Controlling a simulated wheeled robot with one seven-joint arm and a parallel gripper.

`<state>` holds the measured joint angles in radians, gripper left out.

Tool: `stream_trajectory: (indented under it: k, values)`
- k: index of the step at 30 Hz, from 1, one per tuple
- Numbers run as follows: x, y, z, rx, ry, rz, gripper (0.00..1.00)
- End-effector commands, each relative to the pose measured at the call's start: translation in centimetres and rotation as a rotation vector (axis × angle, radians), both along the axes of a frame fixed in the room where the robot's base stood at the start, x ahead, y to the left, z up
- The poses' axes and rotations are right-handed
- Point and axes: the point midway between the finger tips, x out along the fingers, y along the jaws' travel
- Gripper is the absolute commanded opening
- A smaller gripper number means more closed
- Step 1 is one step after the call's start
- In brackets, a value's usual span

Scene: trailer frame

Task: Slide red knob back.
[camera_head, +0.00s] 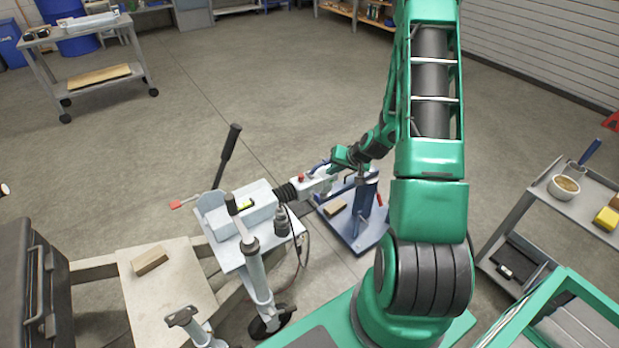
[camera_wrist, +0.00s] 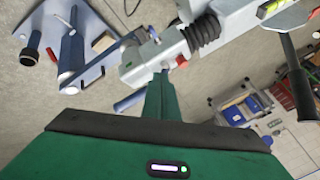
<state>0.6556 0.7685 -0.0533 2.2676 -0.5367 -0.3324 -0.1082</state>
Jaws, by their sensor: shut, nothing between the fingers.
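The red knob (camera_head: 300,177) is a small red piece on top of the grey coupling head (camera_head: 318,183) at the trailer's front end. It also shows in the wrist view (camera_wrist: 181,61), on the coupling head (camera_wrist: 140,64) just in front of the black ribbed bellows. My gripper (camera_head: 337,163) is above the coupling head's front end, shut and empty. In the wrist view my gripper's green fingers (camera_wrist: 162,74) reach to the head, just left of the knob. I cannot tell whether they touch the knob or the head.
A blue stand (camera_head: 365,235) on a base plate supports the coupling. A black-handled brake lever (camera_head: 230,150) rises behind the bellows. A red-tipped lever (camera_head: 177,205) sticks out left. A wooden block (camera_head: 150,260) lies on the trailer deck. A grey cart (camera_head: 540,215) stands at right.

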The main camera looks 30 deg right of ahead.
Motion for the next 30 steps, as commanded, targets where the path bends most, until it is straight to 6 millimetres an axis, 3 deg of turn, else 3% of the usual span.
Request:
stream_trajectory:
  k: [13,27,30]
  values:
    - [0.5,0.2,-0.8,0.001,0.002,0.002,0.0]
    - [5.4,0.9,-7.4,0.0,0.002,0.003,0.0]
    - [6.6,1.6,-8.1,-0.001,0.0,0.006,0.0]
